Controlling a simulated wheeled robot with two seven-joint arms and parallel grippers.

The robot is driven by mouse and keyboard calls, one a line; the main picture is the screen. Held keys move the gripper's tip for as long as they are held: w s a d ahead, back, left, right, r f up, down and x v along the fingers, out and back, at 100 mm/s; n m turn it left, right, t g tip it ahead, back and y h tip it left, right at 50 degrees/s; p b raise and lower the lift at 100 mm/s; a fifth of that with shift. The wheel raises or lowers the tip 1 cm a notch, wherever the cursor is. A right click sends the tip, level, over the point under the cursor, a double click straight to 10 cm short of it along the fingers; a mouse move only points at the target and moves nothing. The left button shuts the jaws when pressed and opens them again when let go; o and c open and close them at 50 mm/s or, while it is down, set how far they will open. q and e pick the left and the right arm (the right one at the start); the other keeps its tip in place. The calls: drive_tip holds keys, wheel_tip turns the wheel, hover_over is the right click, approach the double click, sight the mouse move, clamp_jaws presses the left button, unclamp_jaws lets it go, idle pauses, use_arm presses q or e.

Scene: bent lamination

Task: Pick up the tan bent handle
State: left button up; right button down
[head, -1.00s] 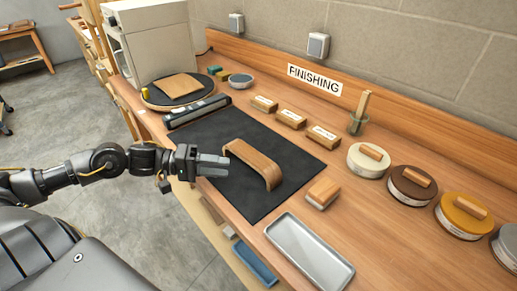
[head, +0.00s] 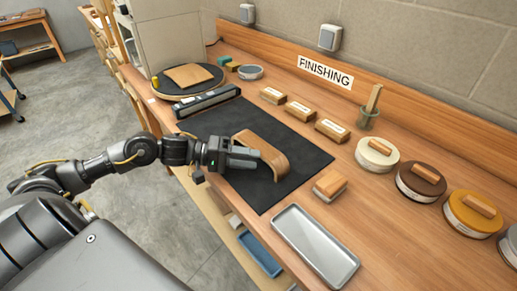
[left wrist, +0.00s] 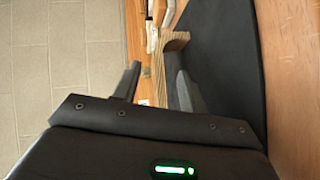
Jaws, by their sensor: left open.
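The tan bent handle (head: 268,150) lies on the black mat (head: 300,157), its curved strip arching up. My left gripper (head: 243,157) is open at the handle's near left side, and its fingers overlap the handle's outline in the head view. In the left wrist view the handle's layered edge (left wrist: 159,72) shows between the two open fingers of my left gripper (left wrist: 155,82). I cannot tell whether either finger touches it. The gripper hides part of the handle's near side in the head view. My right gripper is not in view.
A wood-topped block (head: 330,186) and a metal tray (head: 315,245) lie right of the mat. Several labelled blocks and round tins (head: 377,155) line the back. A dark bar (head: 208,101) and a turntable (head: 188,80) stand at the far left.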

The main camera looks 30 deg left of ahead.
sight(264, 160)
use_arm(q)
drive_tip(key=x, duration=0.4)
drive_tip(key=shift+w+d+r+p, duration=0.1)
drive_tip(key=shift+w+p, duration=0.15)
drive_tip(key=shift+p, duration=0.15)
drive_tip(key=shift+w+d, duration=0.1)
drive_tip(key=shift+d, duration=0.15)
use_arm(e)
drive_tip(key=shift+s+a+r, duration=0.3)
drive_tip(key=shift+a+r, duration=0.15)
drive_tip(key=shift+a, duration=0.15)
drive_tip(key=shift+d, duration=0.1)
use_arm(q)
drive_tip(key=c, duration=0.9)
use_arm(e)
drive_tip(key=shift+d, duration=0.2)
